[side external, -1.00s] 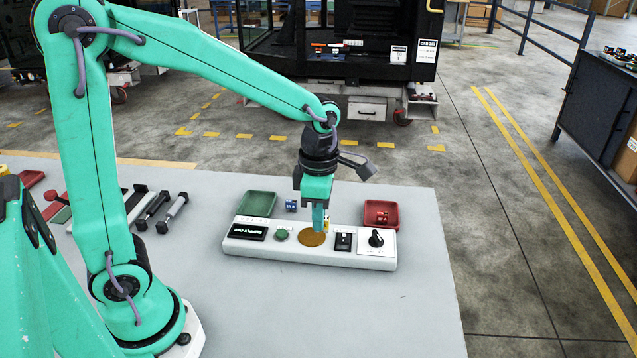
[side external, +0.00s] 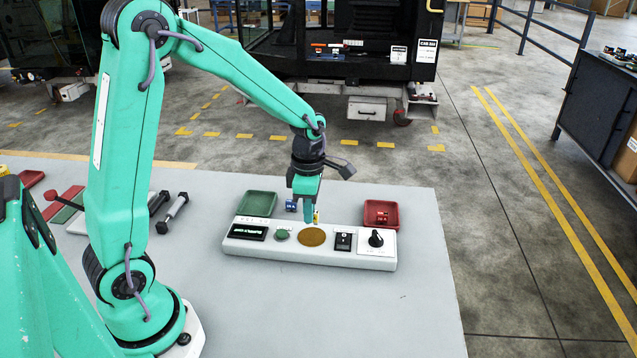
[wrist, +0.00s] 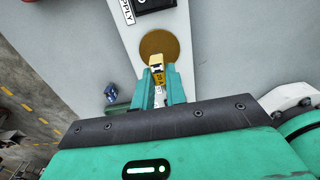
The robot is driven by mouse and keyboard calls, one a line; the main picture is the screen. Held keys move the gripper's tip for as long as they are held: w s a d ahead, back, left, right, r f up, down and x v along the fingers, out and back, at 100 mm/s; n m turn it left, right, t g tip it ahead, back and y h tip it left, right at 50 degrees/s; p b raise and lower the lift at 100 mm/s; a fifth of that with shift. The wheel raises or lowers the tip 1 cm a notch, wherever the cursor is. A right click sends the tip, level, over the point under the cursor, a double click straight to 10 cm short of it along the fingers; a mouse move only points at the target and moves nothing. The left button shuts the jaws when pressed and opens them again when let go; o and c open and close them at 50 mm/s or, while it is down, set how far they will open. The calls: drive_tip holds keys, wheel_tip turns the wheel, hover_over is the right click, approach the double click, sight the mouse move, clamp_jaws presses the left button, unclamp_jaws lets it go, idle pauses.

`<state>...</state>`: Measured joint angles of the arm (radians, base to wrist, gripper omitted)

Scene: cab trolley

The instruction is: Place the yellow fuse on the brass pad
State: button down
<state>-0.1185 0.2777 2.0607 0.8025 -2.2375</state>
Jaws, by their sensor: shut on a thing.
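The yellow fuse (side external: 316,217) is between the jaws of my gripper (side external: 311,214), and only part of it shows in the side view. In the wrist view the fuse (wrist: 157,70) stands out between the fingers of my gripper (wrist: 158,78). The round brass pad (side external: 318,238) is in the middle of the white panel, with nothing on it. In the side view my gripper is at the pad's far edge. In the wrist view the fuse overlaps the near edge of the pad (wrist: 158,42). I cannot tell the height between them.
The white panel (side external: 278,256) carries a green button (side external: 282,235), a black switch (side external: 343,241) and a knob (side external: 376,238). Behind it are a green tray (side external: 258,203), a blue block (side external: 290,205) and a red tray (side external: 381,205). The table front is clear.

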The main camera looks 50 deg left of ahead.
drive_tip(key=shift+f, duration=1.8)
drive_tip(key=shift+f, duration=0.1)
drive_tip(key=c, duration=1.4)
unclamp_jaws()
drive_tip(key=shift+c, duration=0.2)
wheel_tip(320, 180, up, 12)
drive_tip(key=shift+r, duration=0.15)
